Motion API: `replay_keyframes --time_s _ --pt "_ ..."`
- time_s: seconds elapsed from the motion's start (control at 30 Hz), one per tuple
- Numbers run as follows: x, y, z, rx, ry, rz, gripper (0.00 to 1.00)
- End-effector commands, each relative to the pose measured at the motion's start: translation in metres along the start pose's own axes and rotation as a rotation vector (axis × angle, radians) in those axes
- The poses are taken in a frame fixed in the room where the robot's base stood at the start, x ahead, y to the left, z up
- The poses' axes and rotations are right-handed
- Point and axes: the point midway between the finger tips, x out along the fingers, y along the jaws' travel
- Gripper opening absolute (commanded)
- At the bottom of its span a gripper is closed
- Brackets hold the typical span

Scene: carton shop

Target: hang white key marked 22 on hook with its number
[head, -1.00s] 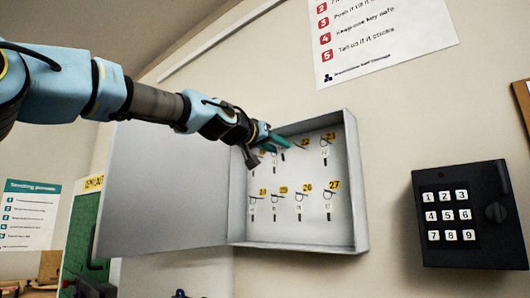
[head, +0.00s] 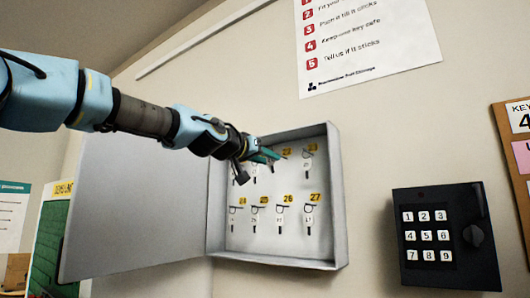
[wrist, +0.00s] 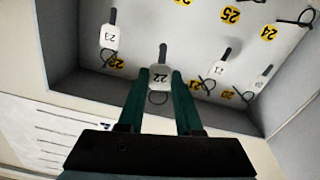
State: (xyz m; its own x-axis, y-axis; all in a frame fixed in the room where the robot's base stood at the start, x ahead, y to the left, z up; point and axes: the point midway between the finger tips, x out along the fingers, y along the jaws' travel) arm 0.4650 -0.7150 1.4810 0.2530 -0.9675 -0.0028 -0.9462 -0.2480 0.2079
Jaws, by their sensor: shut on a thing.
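In the wrist view, the white key tag marked 22 (wrist: 160,76) is held between the two green fingertips of my gripper (wrist: 160,84), with its wire loop below them. In the head view, my gripper (head: 272,155) is inside the upper part of the open key cabinet, just left of the yellow label 22 (head: 286,152). I cannot tell whether the loop touches a hook.
The grey cabinet (head: 334,200) has its door (head: 140,200) swung open to the left. Key 23 (wrist: 109,36) and key 21 (wrist: 219,70) hang on either side. A lower row of keys hangs under labels 24 to 27. A black keypad box (head: 445,240) is on the wall to the right.

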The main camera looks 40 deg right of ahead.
Motion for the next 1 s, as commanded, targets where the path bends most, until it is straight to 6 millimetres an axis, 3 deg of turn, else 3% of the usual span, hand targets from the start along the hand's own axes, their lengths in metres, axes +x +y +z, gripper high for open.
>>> replay_keyframes --time_s 1.0 --pt "0.042 0.0 0.001 -0.002 0.0 0.0 0.03"
